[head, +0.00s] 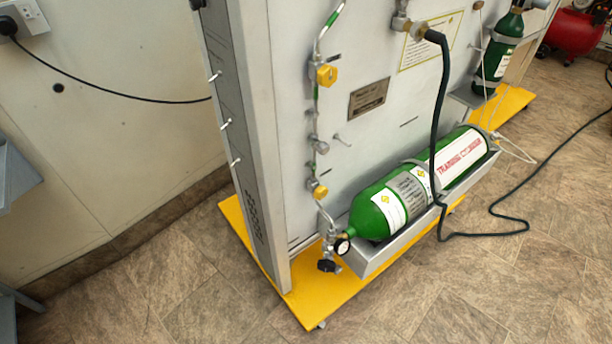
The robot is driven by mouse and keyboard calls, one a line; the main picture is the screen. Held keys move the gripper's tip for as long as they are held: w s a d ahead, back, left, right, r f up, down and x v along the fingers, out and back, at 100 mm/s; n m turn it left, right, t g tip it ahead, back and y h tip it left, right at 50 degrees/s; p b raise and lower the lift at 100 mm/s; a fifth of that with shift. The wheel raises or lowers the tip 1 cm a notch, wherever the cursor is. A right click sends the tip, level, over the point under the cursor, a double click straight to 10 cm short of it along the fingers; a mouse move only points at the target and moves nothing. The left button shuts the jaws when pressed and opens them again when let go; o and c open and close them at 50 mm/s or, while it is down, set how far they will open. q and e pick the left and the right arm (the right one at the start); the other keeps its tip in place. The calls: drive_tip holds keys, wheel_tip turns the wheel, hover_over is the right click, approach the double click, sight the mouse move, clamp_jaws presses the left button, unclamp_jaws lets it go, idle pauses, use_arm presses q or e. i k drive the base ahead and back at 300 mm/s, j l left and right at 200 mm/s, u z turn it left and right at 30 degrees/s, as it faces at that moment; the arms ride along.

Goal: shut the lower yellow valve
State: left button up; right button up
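The lower yellow valve (319,191) is a small yellow knob on the thin pipe line on the trainer's grey panel, just above the left end of the green cylinder. A larger upper yellow valve (327,75) sits higher on the same line. A metal fitting (318,145) is between them. Whether the lower valve is open or shut cannot be told from here. Neither of my grippers shows in the head view.
A green training cylinder (375,212) lies in a grey tray on the yellow base (310,305). A gauge (342,246) and black knob (328,266) sit below the valve. A black hose (442,120) hangs right and trails on the floor.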

sight(320, 193)
drive_tip(key=i+l+u, duration=0.25)
drive_tip(key=l+u, duration=0.2)
drive_tip(key=i+l+u, duration=0.2)
drive_tip(key=l+u, duration=0.2)
drive_tip(key=i+l+u, duration=0.1)
drive_tip(key=l+u, duration=0.35)
drive_tip(key=l, duration=0.2)
drive_tip(key=l+u, duration=0.45)
drive_tip(key=k+l+u, duration=0.1)
drive_tip(key=l+u, duration=0.35)
drive_tip(key=l, duration=0.2)
drive_tip(key=k+l+u, duration=0.2)
drive_tip(key=l+u, duration=0.2)
drive_tip(key=l, duration=0.15)
